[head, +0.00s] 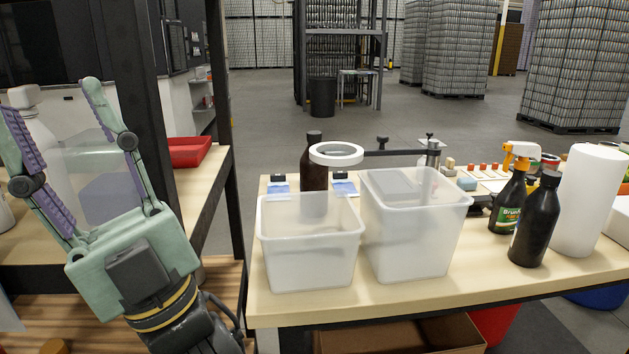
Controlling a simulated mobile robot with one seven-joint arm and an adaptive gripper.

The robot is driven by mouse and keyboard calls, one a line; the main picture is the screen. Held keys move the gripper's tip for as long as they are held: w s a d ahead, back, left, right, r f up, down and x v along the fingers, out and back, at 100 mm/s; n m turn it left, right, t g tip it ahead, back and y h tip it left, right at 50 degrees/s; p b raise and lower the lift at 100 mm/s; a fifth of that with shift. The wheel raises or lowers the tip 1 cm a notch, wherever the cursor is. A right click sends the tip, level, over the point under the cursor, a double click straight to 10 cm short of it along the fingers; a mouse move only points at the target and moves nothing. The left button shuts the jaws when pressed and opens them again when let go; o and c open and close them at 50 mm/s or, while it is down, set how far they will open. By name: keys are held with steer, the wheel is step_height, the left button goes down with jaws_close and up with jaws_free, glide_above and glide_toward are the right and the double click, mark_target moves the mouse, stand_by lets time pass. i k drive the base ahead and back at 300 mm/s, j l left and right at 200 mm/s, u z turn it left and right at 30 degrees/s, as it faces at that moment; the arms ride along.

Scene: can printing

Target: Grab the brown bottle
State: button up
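A dark brown bottle (314,163) with a black cap stands upright on the right-hand table. Its lower part shows only faintly through a translucent white bin (310,262) in front of it. A white ring (336,154) partly overlaps the bottle's right side in the picture. My gripper (50,98) is at the far left of the picture, pointing up, with its two fingers spread wide. It is well to the left of the brown bottle, and I see nothing held in it.
A second translucent bin (410,240) stands beside the first. A black bottle (536,222), a spray bottle (508,205) and a white paper roll (588,200) stand at the right. A dark post (160,170) and a gap separate the left table from the right one.

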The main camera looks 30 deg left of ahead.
mark_target(313, 176)
steer(key=l+u, duration=0.1)
steer(key=u, duration=0.25)
steer(key=l+u, duration=0.15)
steer(key=u, duration=0.25)
steer(key=l+u, duration=0.15)
steer(key=u, duration=0.2)
steer(key=l+u, duration=0.2)
steer(key=l, duration=0.2)
steer(key=k+l+u, duration=0.2)
steer(key=l, duration=0.15)
steer(key=l+u, duration=0.2)
steer(key=l, duration=0.15)
steer(key=k+l, duration=0.15)
steer(key=l, duration=0.15)
steer(key=k+l, duration=0.15)
steer(key=l, duration=0.2)
steer(key=k+l+u, duration=0.1)
steer(key=l, duration=0.25)
steer(key=i, duration=0.95)
